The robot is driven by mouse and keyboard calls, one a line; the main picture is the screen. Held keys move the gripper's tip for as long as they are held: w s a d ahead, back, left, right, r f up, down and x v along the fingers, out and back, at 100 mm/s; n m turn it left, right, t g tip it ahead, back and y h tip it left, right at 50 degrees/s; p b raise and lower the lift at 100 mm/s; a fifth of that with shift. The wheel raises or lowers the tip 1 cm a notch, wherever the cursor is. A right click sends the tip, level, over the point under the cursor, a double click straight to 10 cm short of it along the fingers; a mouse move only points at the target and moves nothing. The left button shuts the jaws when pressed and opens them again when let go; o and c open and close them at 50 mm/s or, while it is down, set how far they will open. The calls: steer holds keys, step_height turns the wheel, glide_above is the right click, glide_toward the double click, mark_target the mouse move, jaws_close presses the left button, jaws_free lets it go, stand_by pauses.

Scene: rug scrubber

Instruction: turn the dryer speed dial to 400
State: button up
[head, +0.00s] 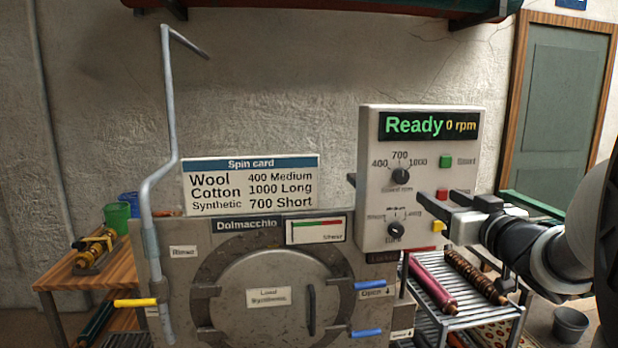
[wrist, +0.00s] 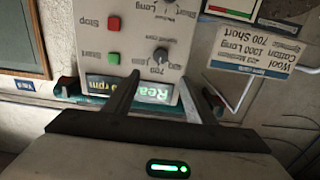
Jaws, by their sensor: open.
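The dryer speed dial (head: 400,176) is the upper black knob on the pale control panel (head: 372,140), with 400 at its left, 700 above and 1000 at its right. Its pointer is too small to read surely. In the wrist view, which is upside down, the dial (wrist: 160,55) shows beyond and between my fingertips. My gripper (head: 430,204) is open and empty, in front of the panel, lower right of the dial in the head view. The fingers (wrist: 158,78) appear apart from the dial. The display (head: 428,125) reads Ready, 0 rpm.
A second dial (head: 395,231) sits below. Green (head: 445,161), red (head: 441,194) and yellow (head: 438,226) buttons line the panel's right side, close to my gripper. The spin card (head: 250,185) stands left, above the round door (head: 265,300). A rack (head: 440,290) with rolls stands lower right.

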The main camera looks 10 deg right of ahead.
mark_target(402, 176)
steer(key=w, duration=1.7)
steer(key=shift+a, duration=0.35)
steer(key=shift+c, duration=0.4)
steer(key=c, duration=0.9)
steer(key=shift+c, duration=0.2)
steer(key=shift+n, duration=0.3)
steer(key=n+b, duration=0.2)
steer(key=shift+a+f+n, duration=0.1)
steer(key=shift+f+n, duration=0.05)
steer(key=shift+n, duration=0.25)
steer(key=n+b, duration=0.2)
steer(key=shift+n, duration=0.4)
steer(key=n+b, duration=0.3)
steer(key=n, duration=0.2)
steer(key=shift+n, duration=0.3)
